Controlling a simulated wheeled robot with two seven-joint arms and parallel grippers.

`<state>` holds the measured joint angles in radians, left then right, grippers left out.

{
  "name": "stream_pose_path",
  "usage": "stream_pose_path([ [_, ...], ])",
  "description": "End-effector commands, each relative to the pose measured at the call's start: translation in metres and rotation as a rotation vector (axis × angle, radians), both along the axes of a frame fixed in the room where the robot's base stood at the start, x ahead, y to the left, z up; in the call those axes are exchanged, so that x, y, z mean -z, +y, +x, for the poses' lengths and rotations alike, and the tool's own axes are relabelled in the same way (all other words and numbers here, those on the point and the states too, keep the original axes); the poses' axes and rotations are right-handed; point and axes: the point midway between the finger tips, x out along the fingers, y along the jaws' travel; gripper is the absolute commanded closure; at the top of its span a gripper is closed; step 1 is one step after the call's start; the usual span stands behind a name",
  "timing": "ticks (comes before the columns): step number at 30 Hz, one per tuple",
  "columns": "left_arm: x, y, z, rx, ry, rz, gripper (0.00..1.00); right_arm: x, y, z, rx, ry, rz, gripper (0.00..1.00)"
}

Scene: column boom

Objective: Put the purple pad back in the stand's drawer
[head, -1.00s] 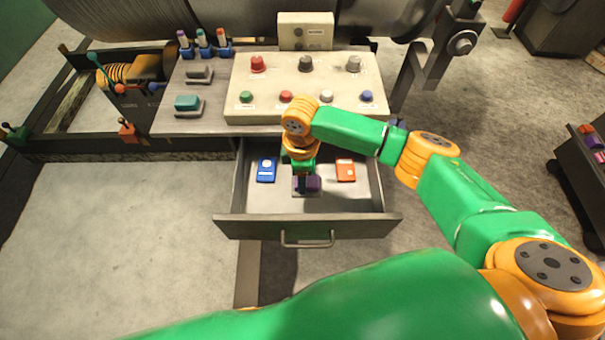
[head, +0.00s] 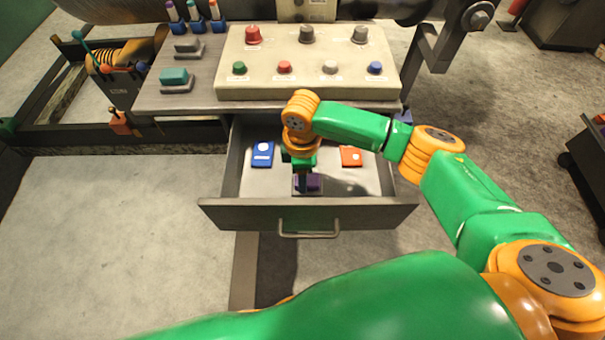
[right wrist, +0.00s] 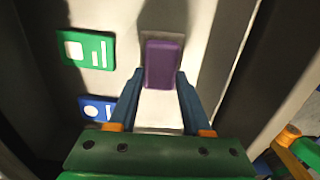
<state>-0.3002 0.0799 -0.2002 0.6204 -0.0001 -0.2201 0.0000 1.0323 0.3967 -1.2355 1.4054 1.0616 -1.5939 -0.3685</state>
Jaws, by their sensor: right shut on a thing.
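The purple pad (head: 313,182) is between the fingers of my right gripper (head: 305,180), inside the outline of the open drawer (head: 233,212) of the stand. In the right wrist view the pad (right wrist: 164,62) is upright between the fingertips of my right gripper (right wrist: 160,80), which are shut on it. A pale rectangular patch lies under or behind the pad. I cannot tell whether the pad touches the drawer floor. My left gripper is out of view.
A blue pad (head: 262,154) lies left in the drawer and an orange pad (head: 351,157) right. The right wrist view also shows a green pad (right wrist: 87,49). The control box (head: 306,74) stands above the drawer. The drawer's front and side walls are close around my gripper.

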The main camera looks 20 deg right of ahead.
Motion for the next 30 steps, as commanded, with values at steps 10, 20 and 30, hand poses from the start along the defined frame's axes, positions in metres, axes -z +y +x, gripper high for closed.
stream_pose_path([
  [10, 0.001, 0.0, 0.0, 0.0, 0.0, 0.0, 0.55, 0.004, 0.0, 0.0, 0.0, 0.001, 0.0, 1.0],
  [20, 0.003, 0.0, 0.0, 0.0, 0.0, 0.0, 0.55, 0.013, 0.0, 0.0, -0.001, 0.0, -0.001, 1.0],
  [30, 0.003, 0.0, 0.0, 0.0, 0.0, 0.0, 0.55, 0.014, 0.0, 0.0, 0.0, 0.0, 0.0, 0.24],
])
